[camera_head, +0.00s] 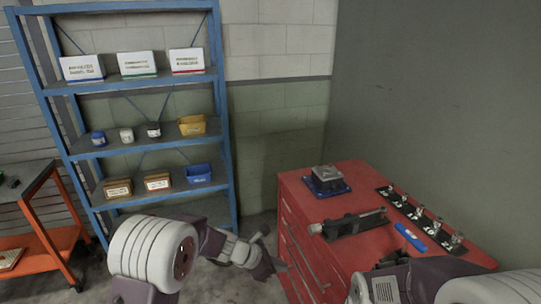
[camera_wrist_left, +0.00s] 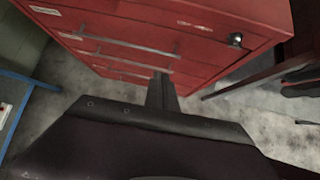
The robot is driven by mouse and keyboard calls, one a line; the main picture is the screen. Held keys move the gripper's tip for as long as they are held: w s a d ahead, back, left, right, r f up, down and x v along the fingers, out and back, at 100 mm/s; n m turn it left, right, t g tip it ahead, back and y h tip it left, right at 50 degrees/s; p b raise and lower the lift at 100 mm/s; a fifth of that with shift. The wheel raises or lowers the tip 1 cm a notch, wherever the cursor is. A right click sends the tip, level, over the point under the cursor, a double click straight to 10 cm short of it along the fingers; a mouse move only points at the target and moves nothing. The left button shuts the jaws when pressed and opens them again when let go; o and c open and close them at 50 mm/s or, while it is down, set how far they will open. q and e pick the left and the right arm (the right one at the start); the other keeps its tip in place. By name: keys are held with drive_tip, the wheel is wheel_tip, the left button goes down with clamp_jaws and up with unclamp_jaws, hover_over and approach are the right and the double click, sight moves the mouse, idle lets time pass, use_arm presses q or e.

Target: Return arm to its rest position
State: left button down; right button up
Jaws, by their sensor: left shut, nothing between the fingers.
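My left arm comes in from the lower left in the head view. Its gripper (camera_head: 268,260) is in the gap between the blue shelf and the red cabinet, left of the cabinet's drawer front. In the left wrist view the left gripper's fingers (camera_wrist_left: 162,92) are together and hold nothing, with the red drawers beyond them. My right arm shows at the lower right of the head view, in front of the cabinet.
The red cabinet (camera_head: 302,188) carries a blue-based block (camera_head: 326,180), a dark vise-like tool (camera_head: 352,224), a blue item (camera_head: 410,237) and a dark strip (camera_head: 442,242) of small metal parts. A blue shelf (camera_head: 228,178) with boxes and jars stands behind. An orange cart (camera_head: 50,243) is at left.

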use_arm(q)
drive_tip(key=s+a+m+g+y, duration=0.2)
drive_tip(key=s+a+m+y, duration=0.5)
drive_tip(key=s+a+m, duration=1.3)
drive_tip(key=shift+s+a+f+m+g, duration=0.3)
drive_tip(key=shift+s+a+f+m, duration=0.1)
drive_tip(key=shift+a+m, duration=0.45)
drive_tip(key=shift+r, duration=0.1)
use_arm(e)
drive_tip(key=shift+s, duration=0.1)
drive_tip(key=shift+o, duration=0.3)
